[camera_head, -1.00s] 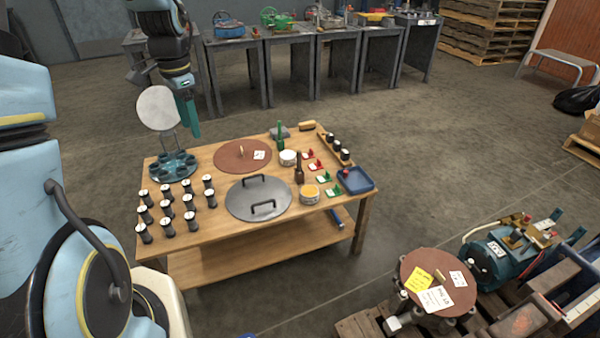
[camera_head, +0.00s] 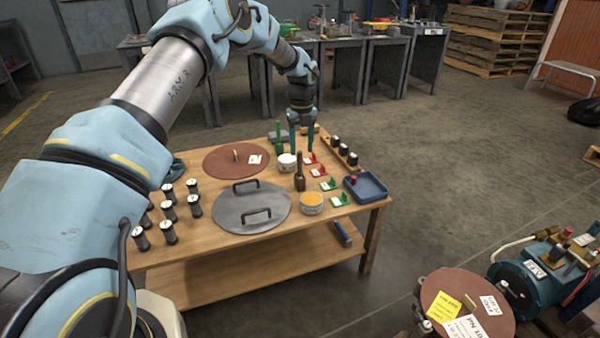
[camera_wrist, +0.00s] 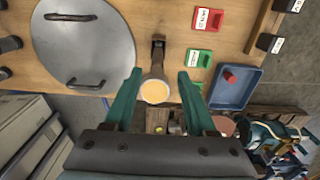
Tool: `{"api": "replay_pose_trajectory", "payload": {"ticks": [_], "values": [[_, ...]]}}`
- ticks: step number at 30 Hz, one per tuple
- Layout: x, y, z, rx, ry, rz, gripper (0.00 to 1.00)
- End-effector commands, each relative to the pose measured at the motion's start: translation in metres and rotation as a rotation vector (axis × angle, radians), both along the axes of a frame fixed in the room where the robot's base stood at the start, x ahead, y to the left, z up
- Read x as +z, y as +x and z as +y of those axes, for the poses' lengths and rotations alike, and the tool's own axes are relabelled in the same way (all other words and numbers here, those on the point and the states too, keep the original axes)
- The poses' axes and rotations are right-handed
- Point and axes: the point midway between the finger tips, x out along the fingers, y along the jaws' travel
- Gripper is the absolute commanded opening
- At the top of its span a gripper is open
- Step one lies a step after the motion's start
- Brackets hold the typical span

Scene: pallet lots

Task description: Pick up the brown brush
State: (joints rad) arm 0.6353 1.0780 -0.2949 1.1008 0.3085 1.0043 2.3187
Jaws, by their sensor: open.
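The brown brush (camera_head: 299,180) stands upright on the wooden table (camera_head: 190,258), its narrow part up and its wider part down. It is right of the grey lid and behind the orange-topped tin. In the wrist view the brush (camera_wrist: 157,58) shows just beyond the fingertips, near the middle of the gap. My gripper (camera_head: 302,148) is open and empty.
The orange-topped tin (camera_head: 311,203), white tin (camera_head: 287,162) and grey lid (camera_head: 252,218) are close by. Red and green tags, a blue tray (camera_head: 365,188) and a rack of black-capped pieces lie right. A green bottle-like item (camera_head: 278,130) stands behind.

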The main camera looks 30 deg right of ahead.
Motion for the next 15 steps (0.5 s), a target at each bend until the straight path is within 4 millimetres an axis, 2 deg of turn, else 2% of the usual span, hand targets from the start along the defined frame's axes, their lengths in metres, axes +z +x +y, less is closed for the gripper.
{"api": "replay_pose_trajectory", "payload": {"ticks": [3, 10, 15], "values": [[-0.021, 0.0, 0.001, 0.001, 0.002, 0.002, 0.56], [-0.037, 0.001, 0.001, 0.002, 0.0, 0.001, 0.56], [-0.061, 0.005, 0.004, 0.003, 0.001, 0.001, 0.56]]}}
